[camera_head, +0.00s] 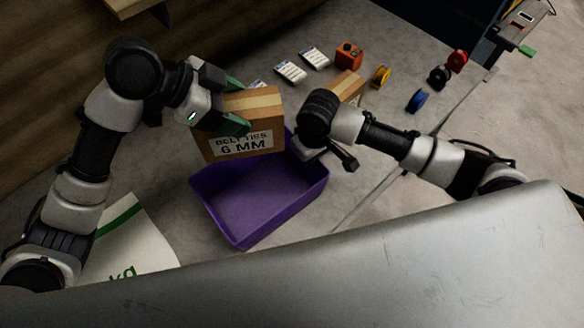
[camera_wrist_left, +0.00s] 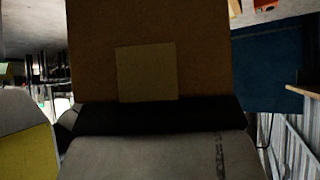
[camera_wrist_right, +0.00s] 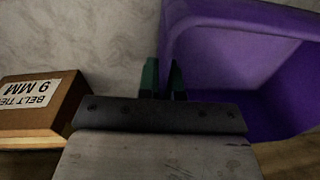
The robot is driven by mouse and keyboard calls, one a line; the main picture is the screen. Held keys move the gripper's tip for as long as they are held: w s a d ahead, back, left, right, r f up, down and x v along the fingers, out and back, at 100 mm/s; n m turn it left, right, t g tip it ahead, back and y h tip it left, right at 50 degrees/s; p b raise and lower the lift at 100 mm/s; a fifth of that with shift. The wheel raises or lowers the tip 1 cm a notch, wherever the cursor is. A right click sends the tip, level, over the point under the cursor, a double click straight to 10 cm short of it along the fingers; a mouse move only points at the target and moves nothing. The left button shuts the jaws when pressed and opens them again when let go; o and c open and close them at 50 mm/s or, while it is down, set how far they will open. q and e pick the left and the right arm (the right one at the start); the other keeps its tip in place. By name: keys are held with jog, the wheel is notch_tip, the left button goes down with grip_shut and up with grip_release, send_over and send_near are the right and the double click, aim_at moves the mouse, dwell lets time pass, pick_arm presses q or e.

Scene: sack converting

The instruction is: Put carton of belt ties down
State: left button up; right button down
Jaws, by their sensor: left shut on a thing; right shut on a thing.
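A brown carton labelled "BELT TIES 6 MM" (camera_head: 246,142) is held by my left gripper (camera_head: 236,105), whose green fingers grip it. The carton fills the middle of the left wrist view (camera_wrist_left: 95,50). It hides the back rim of a purple bin (camera_head: 262,205) in the head view; I cannot tell whether they touch. The visible inside of the bin is empty. My right gripper (camera_wrist_right: 165,78) is shut on the bin's wall (camera_wrist_right: 200,50); its fingers are mostly hidden in the head view. A second belt ties carton (camera_wrist_right: 40,120) shows beside it, also behind my right arm (camera_head: 348,84).
White labelled cards (camera_head: 290,71), a red-orange container (camera_head: 348,55), a yellow spool (camera_head: 381,76), a blue spool (camera_head: 417,101) and more spools lie at the back of the grey table. A white sack with green print (camera_head: 130,245) lies at front left.

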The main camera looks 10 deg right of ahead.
pick_arm(q)
jog(key=n+t, duration=0.1)
jog(key=a+f+n+t, duration=0.1)
jog(key=shift+s+f+n, duration=0.3)
jog(key=shift+s+n, duration=0.1)
jog(key=n+t, duration=0.1)
jog(key=a+n, duration=0.1)
jog(key=n+t+y, duration=0.1)
jog(key=shift+s+a+f+t, duration=0.3)
jog(key=shift+s+f, duration=0.05)
jog(key=shift+s, duration=0.05)
jog(key=shift+a+f+n, duration=0.1)
jog(key=shift+f+n, duration=0.2)
jog(key=shift+f, duration=0.05)
notch_tip(320, 180, down, 17)
jog(key=shift+f, duration=0.1)
jog(key=o, duration=0.8)
jog(key=shift+f, duration=0.15)
jog(key=shift+o, duration=0.5)
